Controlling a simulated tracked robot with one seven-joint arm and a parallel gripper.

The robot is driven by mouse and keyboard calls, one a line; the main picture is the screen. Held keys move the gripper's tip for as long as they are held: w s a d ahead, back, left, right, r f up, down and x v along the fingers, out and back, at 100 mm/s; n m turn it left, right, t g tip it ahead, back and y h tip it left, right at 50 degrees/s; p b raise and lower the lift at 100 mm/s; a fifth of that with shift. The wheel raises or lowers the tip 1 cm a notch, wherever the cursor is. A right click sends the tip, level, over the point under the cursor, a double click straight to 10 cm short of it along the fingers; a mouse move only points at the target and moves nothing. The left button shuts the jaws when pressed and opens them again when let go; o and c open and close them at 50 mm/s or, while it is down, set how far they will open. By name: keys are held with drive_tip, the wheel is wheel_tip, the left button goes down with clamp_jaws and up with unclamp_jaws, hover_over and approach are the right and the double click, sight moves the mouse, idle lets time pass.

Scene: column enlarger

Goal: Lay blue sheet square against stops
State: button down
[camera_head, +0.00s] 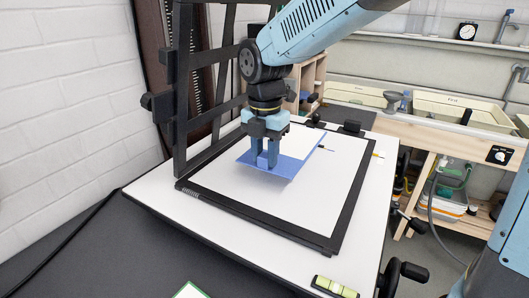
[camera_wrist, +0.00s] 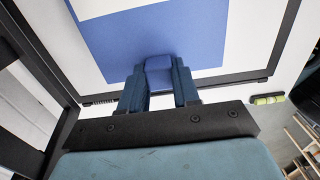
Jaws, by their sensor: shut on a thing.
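The blue sheet (camera_head: 284,170) is over the white baseboard surface (camera_head: 310,202), inside a black frame. A raised blue tab (camera_wrist: 158,66) stands on the sheet. My gripper (camera_head: 266,160) points down and is shut on this tab; it also shows in the wrist view (camera_wrist: 159,82). A narrow blue strip runs back along the sheet's right side, beside a white area. The black front bar (camera_head: 255,225) and right bar (camera_head: 350,200) are apart from the sheet. I cannot tell whether the sheet touches the board or which bars are the stops.
A dark upright lattice (camera_head: 180,90) stands close left of my gripper. Black knobs (camera_head: 352,127) sit at the board's back. A green level (camera_head: 334,287) lies near the front right. Bare white board lies in front and right of the sheet.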

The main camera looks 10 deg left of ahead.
sight(265, 169)
drive_tip(key=shift+f, duration=2.3)
drive_tip(key=shift+s+f, duration=0.1)
drive_tip(key=shift+f, duration=0.55)
drive_tip(key=c, duration=0.7)
unclamp_jaws()
drive_tip(key=shift+c, duration=0.2)
drive_tip(key=shift+r, duration=0.2)
drive_tip(key=shift+r, duration=3.75)
drive_tip(key=shift+r, duration=0.2)
wheel_tip(265, 169, up, 14)
drive_tip(key=shift+f, duration=0.25)
